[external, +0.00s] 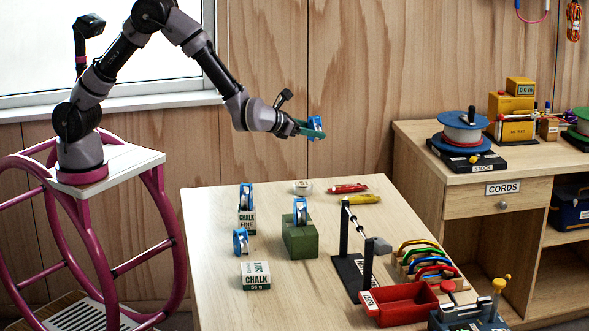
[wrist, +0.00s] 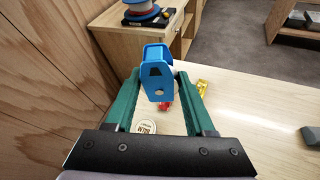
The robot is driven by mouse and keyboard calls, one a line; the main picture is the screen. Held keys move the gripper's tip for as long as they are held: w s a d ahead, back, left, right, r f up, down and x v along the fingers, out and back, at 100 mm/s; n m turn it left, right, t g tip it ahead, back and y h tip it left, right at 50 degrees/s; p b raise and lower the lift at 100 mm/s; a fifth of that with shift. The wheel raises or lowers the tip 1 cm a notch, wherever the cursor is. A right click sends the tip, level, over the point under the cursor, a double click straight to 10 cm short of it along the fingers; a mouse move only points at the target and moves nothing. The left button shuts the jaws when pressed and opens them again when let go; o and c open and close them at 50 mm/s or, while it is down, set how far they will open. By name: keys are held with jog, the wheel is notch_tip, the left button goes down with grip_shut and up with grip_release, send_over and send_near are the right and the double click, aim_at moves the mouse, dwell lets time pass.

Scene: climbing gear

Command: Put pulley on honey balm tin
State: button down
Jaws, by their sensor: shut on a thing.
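My gripper (external: 308,130) is shut on a blue pulley (external: 316,124), high above the back of the table. In the wrist view the pulley (wrist: 155,72) sits between the green fingers of my gripper (wrist: 157,84). A small white tin (external: 302,187) lies on the table near its back edge, below my gripper. In the wrist view the round, pale tin (wrist: 144,127) shows partly behind the fingers; its label is too small to read surely.
A red tube (external: 347,188) and a yellow tube (external: 363,199) lie right of the tin. A black rack (external: 350,272), coloured carabiners (external: 425,256) and a red tray (external: 400,304) fill the right side. A spool desk (external: 480,174) stands behind right.

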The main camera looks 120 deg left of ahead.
send_over(301, 184)
jog(key=shift+n, duration=0.3)
notch_tip(301, 184, down, 12)
jog(key=shift+w+d+r, duration=0.1)
jog(key=shift+r, duration=0.1)
jog(key=shift+f, duration=1.95)
jog(key=shift+c, duration=1.3)
grip_release()
jog(key=shift+f, duration=0.1)
